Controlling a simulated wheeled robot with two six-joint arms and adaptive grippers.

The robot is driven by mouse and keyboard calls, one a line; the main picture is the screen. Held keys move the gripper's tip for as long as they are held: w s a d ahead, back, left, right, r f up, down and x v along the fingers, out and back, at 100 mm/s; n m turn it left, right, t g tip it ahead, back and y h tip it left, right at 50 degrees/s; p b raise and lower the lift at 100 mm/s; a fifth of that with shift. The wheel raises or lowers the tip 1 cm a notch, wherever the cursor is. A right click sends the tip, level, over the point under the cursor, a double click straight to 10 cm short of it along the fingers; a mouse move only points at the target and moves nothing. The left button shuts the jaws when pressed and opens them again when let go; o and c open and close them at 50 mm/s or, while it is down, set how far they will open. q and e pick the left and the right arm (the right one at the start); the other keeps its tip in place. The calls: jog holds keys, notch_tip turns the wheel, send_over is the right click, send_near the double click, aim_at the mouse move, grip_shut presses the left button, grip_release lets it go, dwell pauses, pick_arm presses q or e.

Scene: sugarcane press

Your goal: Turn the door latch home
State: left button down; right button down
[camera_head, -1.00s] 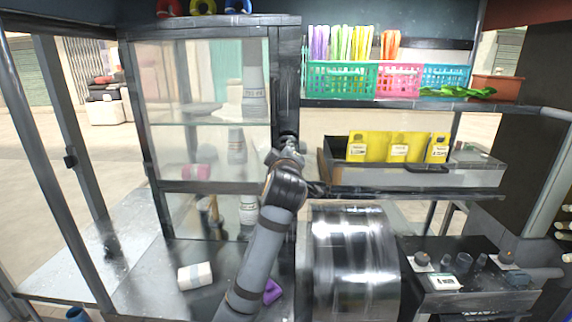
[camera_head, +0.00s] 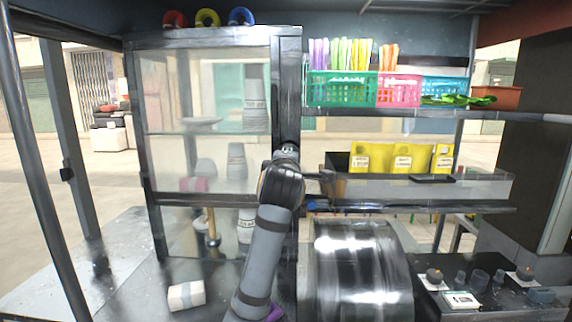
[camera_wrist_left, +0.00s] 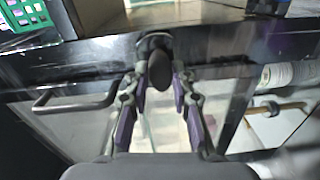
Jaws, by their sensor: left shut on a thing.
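The glass-fronted cabinet door (camera_head: 207,130) has a dark frame and stands closed at left centre in the head view. The door latch (camera_wrist_left: 158,70) is a dark oval knob on the black frame in the wrist view. My left gripper (camera_wrist_left: 159,78) has its two fingers around the knob, one on each side, and is shut on it. In the head view my left gripper (camera_head: 288,150) is at the door's right post, and my wrist hides most of it and the latch. My right gripper is in neither view.
A steel drum (camera_head: 360,265) stands right of my arm. A tray with yellow packets (camera_head: 402,160) and a shelf with a green basket (camera_head: 342,90) are at right. A white roll (camera_head: 186,295) lies on the counter. A bar handle (camera_wrist_left: 75,103) is near my fingers.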

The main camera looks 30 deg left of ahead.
pick_arm(q)
jog(key=shift+r, duration=0.1)
dwell(0.3)
jog(key=c, duration=1.4)
grip_release()
jog(key=shift+w, duration=0.1)
jog(key=shift+o, duration=1.4)
jog(key=shift+w, duration=0.2)
jog(key=shift+s, duration=0.1)
jog(key=v, duration=1.2)
